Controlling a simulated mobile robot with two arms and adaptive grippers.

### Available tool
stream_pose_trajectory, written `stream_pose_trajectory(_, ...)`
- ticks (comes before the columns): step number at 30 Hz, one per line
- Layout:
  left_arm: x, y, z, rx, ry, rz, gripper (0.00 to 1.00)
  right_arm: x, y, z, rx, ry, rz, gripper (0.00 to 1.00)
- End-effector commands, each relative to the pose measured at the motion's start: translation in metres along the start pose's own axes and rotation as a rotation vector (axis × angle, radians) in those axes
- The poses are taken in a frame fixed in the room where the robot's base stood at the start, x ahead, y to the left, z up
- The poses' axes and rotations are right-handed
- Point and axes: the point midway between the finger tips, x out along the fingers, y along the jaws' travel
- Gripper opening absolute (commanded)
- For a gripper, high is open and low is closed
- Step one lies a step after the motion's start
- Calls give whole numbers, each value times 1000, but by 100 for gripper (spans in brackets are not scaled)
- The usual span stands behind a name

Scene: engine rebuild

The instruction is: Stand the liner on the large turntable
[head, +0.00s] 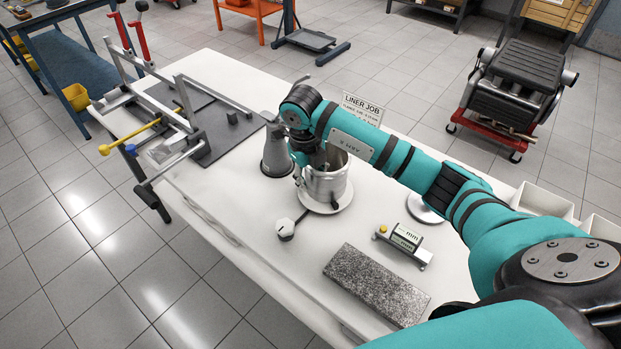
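The liner (327,187) is a shiny metal cylinder, upright, with its open end up. It is over a pale round disc, the large turntable (342,204), whose rim shows around the liner's foot. I cannot tell whether the liner rests fully on it or is slightly above. My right gripper (308,163) points down at the liner's upper left rim, under my teal arm. Its fingertips are partly hidden by the arm and the liner, so I cannot tell if they are closed on the wall. My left gripper is not in view.
A grey cone-shaped part (276,152) stands close left of the liner. A metal frame fixture (200,140) fills the table's left end.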

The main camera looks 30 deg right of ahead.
Motion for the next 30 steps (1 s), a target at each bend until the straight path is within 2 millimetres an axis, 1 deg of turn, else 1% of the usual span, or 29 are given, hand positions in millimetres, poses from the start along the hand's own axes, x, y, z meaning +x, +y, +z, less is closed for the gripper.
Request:
stream_pose_trajectory(5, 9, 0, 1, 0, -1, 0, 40, -31, -1, 2, 0, -8, -3, 32)
stream_pose_trajectory(10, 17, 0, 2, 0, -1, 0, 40, -69, 0, 1, -1, -6, -3, 32)
stream_pose_trajectory(12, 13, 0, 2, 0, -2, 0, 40, -86, -2, 1, 1, -6, -4, 32)
stream_pose_trajectory(15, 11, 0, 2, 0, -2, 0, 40, -101, -1, 1, 1, -4, -4, 32)
stream_pose_trajectory(18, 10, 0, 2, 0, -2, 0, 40, -110, -1, 1, 0, -2, -3, 32)
stream_pose_trajectory(21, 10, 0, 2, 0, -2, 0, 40, -114, -1, 0, 2, -1, -2, 32)
stream_pose_trajectory(30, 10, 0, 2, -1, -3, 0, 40, -115, 0, 0, 1, 0, -1, 32)
